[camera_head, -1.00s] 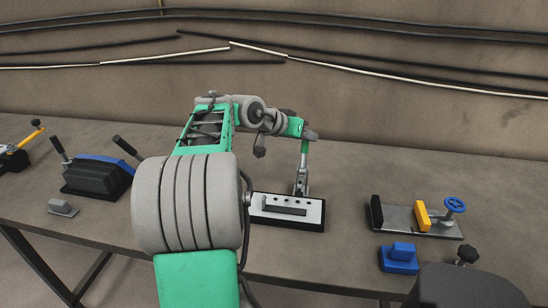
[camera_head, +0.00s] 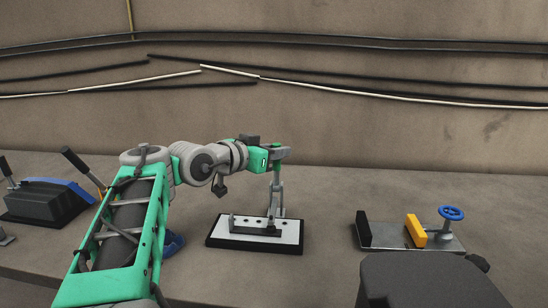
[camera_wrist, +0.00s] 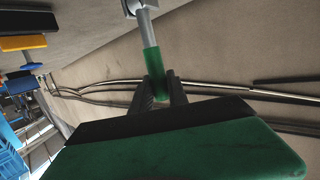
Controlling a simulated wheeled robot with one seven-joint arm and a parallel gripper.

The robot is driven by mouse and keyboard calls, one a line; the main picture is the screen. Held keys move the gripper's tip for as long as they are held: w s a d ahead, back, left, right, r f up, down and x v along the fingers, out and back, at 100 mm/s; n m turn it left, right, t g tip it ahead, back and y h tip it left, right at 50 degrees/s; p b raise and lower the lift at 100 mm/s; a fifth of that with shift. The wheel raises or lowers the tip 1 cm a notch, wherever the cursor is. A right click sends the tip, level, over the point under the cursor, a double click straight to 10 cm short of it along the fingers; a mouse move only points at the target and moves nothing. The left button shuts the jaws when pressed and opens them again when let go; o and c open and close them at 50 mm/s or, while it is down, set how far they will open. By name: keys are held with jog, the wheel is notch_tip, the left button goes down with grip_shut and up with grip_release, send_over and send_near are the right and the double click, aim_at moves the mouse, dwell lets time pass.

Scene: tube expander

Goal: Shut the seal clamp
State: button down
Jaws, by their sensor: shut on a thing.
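The seal clamp is a white-topped black base plate (camera_head: 227,233) with a dark bar along it and a toggle linkage at its right rear. Its handle (camera_head: 276,184) stands upright above the plate. In the wrist view the handle is a grey rod with a green grip (camera_wrist: 151,62). My gripper (camera_head: 279,158) is at the top of the handle, shut on the green grip. In the wrist view its dark fingers (camera_wrist: 158,92) lie on both sides of the grip's end. My arm reaches in from the left; the exact finger contact is small in the head view.
Right of the clamp is a metal vise (camera_head: 390,235) with a yellow jaw (camera_head: 416,231) and blue handwheel (camera_head: 451,212). At left is a black device (camera_head: 42,202) with levers. A dark rounded object (camera_head: 430,280) fills the lower right. Bench between clamp and vise is clear.

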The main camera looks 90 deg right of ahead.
jog(key=shift+a, duration=0.1)
jog(key=c, duration=1.3)
grip_release()
jog(key=v, duration=0.7)
jog(key=shift+w+a+p, duration=0.25)
jog(key=shift+a+p, duration=0.1)
jog(key=shift+p, duration=0.1)
jog(key=shift+w+r, duration=0.1)
jog(key=shift+r, duration=0.05)
